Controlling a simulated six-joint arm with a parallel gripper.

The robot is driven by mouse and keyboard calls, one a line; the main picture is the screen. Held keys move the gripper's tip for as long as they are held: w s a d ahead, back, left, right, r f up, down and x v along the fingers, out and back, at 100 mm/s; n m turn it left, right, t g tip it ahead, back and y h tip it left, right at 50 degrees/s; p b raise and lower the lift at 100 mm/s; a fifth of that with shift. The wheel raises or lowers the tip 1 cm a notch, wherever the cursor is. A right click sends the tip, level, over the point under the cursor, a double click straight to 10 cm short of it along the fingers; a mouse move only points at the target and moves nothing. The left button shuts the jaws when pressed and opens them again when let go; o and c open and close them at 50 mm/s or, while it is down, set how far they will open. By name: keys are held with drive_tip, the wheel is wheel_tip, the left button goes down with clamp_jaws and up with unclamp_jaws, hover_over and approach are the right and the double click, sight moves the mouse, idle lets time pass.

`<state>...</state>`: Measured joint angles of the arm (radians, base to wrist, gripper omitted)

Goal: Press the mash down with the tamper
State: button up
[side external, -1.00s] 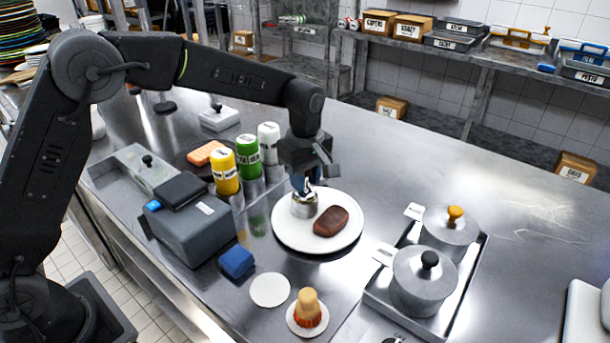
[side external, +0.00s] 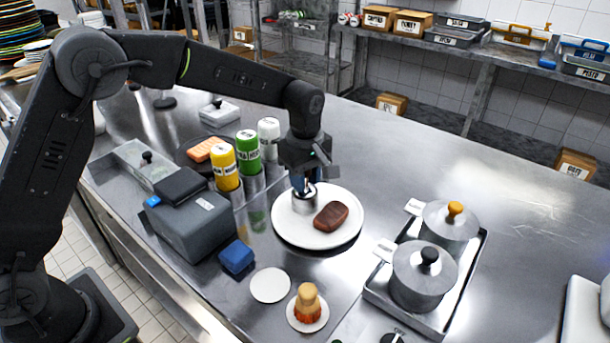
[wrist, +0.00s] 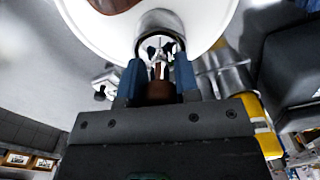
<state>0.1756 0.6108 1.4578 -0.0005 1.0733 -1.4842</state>
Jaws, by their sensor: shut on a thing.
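My gripper (wrist: 158,82) is shut on the tamper, with its blue fingers on either side of the brown handle (wrist: 160,91). In the side view my gripper (side external: 303,184) points down at the white plate (side external: 283,229). A metal ring (side external: 304,204) stands on the plate's left part, directly below the fingers. In the wrist view the tamper's metal end is at the mouth of the ring (wrist: 160,19). The mash is not clearly visible, and how deep the tamper sits cannot be told. A brown piece of meat (side external: 331,216) lies on the plate, right of the ring.
Yellow (side external: 223,165), green (side external: 248,152) and white (side external: 269,138) bottles stand left of my gripper. A grey box (side external: 190,226) and blue block (side external: 237,257) are nearer. A tray (side external: 475,258) with two lidded pots is at right. The counter behind the plate is clear.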

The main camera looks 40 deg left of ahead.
drive_tip(key=shift+f, duration=0.65)
idle(0.3)
drive_tip(key=shift+r, duration=3.6)
